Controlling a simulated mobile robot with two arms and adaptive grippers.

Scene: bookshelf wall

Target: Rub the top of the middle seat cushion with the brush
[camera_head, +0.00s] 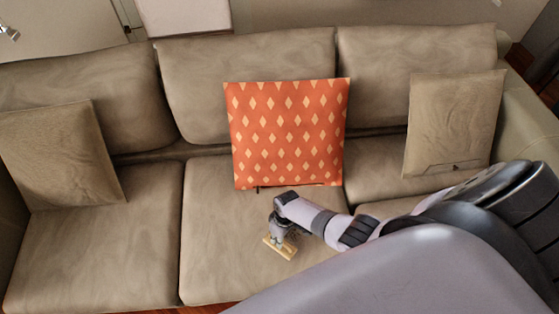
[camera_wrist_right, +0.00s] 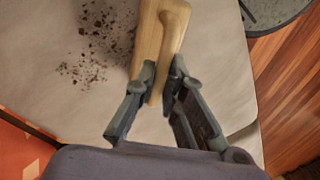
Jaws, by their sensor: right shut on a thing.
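A pale wooden brush (camera_head: 279,248) is over the front half of the middle seat cushion (camera_head: 215,230), low near its top. My right gripper (camera_head: 281,233) is shut on the brush. In the right wrist view, the fingers (camera_wrist_right: 163,85) close on the light wood brush (camera_wrist_right: 158,45). Dark crumbs of dirt (camera_wrist_right: 105,35) are scattered on the cushion to the left of the brush there. I cannot tell whether the brush touches the cushion. My left gripper is not in view.
An orange diamond-patterned pillow (camera_head: 288,130) leans on the backrest behind the brush. Beige pillows stand at the left (camera_head: 60,155) and right (camera_head: 454,125) of the sofa. Wooden floor (camera_wrist_right: 290,95) lies beyond the cushion's front edge. My right arm covers much of the lower right.

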